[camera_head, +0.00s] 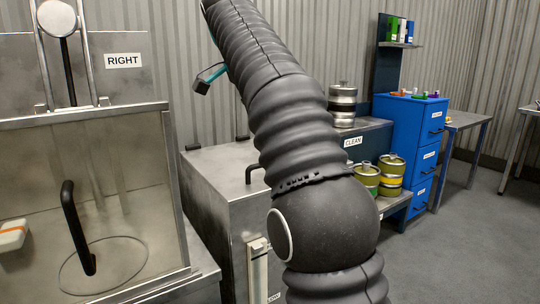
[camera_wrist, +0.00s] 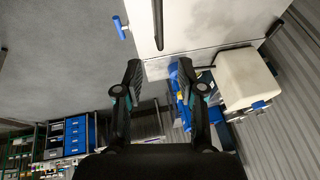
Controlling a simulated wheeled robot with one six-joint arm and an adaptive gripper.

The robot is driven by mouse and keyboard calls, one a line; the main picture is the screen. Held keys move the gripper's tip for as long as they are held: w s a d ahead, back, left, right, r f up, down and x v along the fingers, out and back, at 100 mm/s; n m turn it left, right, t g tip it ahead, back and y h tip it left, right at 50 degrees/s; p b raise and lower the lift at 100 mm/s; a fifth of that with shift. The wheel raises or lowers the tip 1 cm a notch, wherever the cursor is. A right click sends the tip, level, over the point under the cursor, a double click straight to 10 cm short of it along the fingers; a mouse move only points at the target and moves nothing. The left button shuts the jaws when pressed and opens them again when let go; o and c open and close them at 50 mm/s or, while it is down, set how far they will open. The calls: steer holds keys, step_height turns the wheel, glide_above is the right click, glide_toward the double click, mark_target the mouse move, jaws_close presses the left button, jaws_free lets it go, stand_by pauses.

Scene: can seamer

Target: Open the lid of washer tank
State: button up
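A grey steel tank (camera_head: 222,165) stands in the middle of the head view, partly behind my arm. Its flat lid looks shut, with a black bar handle (camera_head: 252,173) near the front and dark hinge pieces at the back edge. I take it for the washer tank; no label reading so is visible. My gripper (camera_wrist: 161,72) is open and empty in the wrist view, its two black fingers well apart. A pale panel (camera_wrist: 200,22) with black bars lies beyond the fingertips; I cannot tell which machine it belongs to. In the head view a teal-edged finger shows above the tank, touching nothing.
A steel machine (camera_head: 95,130) labelled RIGHT, with a black handle (camera_head: 76,225), stands on the left. Kegs (camera_head: 391,174) sit by a ledge labelled CLEAN. A blue drawer cabinet (camera_head: 410,135) stands behind right. The floor (camera_head: 465,240) at right is clear.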

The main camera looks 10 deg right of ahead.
steer(key=x, duration=1.2)
steer(key=shift+d+f, duration=0.1)
steer(key=shift+f, duration=0.2)
jaws_close()
